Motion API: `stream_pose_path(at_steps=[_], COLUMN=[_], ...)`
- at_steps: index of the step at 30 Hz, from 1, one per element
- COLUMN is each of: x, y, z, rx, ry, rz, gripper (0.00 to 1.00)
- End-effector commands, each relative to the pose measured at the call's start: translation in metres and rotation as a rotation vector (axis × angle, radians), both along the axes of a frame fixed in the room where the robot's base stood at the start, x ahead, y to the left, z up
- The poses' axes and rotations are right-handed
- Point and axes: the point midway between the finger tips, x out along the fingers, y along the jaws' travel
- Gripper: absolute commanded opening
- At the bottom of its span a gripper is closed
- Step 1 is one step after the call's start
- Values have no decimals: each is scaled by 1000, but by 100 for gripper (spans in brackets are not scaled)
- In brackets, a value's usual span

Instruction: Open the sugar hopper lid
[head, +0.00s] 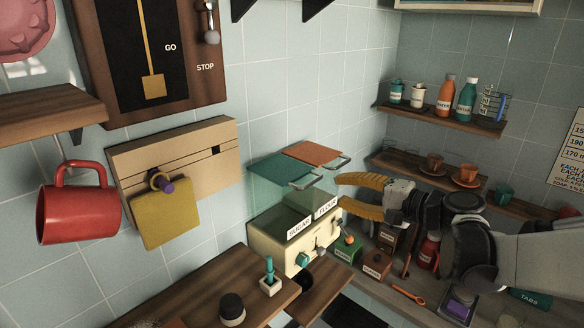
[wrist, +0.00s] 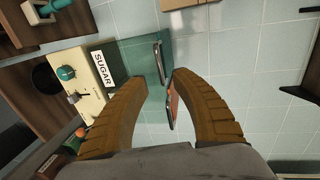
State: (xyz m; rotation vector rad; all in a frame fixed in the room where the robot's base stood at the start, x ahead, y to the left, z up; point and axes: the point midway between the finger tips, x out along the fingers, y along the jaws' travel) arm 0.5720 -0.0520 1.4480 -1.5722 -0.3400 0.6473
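The hopper unit (head: 296,240) is a cream box with SUGAR and FLOUR labels and knobs on its front, under see-through green bins. The sugar lid (head: 278,168) is teal, lies flat on the left bin and has a metal bar handle (head: 306,181) at its front edge. In the wrist view the sugar lid handle (wrist: 158,62) shows just beyond the fingertips. The orange flour lid (head: 314,152) lies to its right; in the wrist view it is partly hidden between the fingers. My gripper (head: 341,191) is open and empty, right of the sugar handle, apart from it.
A wooden counter (head: 190,291) holds a teal-handled tool in a small pot and a dark round jar. Small boxes and a red bottle (head: 429,251) stand below my gripper. Shelves (head: 440,120) with bottles and cups are at the right. A red mug (head: 78,212) hangs left.

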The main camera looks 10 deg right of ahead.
Motion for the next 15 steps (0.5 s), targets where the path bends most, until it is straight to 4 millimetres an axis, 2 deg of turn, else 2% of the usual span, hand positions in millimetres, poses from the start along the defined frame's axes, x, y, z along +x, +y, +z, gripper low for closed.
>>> stream_pose_path(at_steps=[15], x=[71], y=[54], z=[-20], rx=[-2], ry=[1], rz=[4], gripper=[32])
